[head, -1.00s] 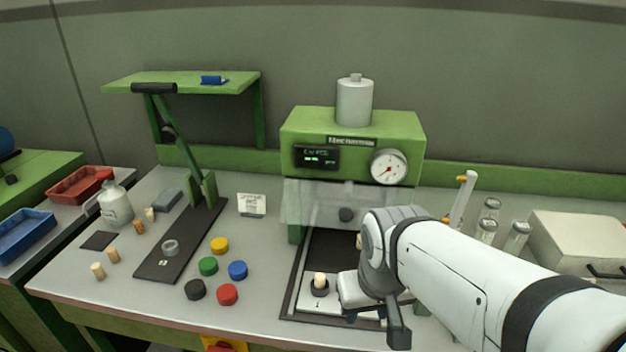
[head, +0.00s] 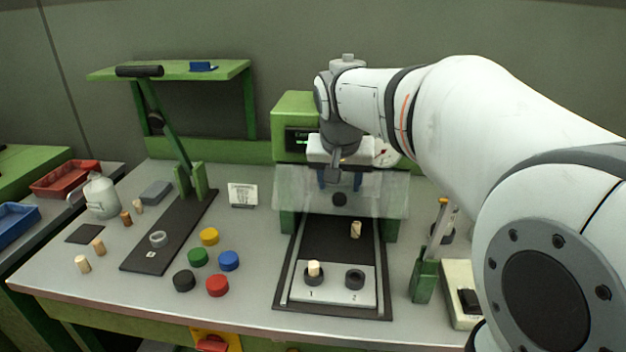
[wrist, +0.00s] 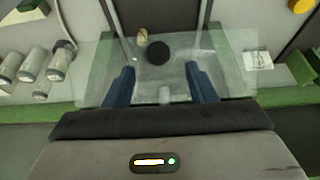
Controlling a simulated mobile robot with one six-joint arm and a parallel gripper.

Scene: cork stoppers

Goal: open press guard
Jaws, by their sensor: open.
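The green press (head: 293,107) stands at the back of the bench, partly hidden by my arm. Its clear guard (head: 300,190) hangs down across the front, with a dark round knob (head: 339,199) on it. My gripper (head: 340,184) is above the knob, in front of the press, pointing down. In the wrist view the blue fingers (wrist: 160,88) are spread apart, and the knob (wrist: 158,52) lies beyond their tips, roughly between them. I see no contact. Below the guard, a white plate (head: 333,290) has two dark rings, and a cork stands in the ring marked 1.
A cork (head: 356,229) is on the dark bed behind the plate. A green-based lever (head: 425,278) stands at the right. Coloured caps (head: 229,261) and a lever tool on a dark base (head: 150,262) are at the left. My arm covers the right side.

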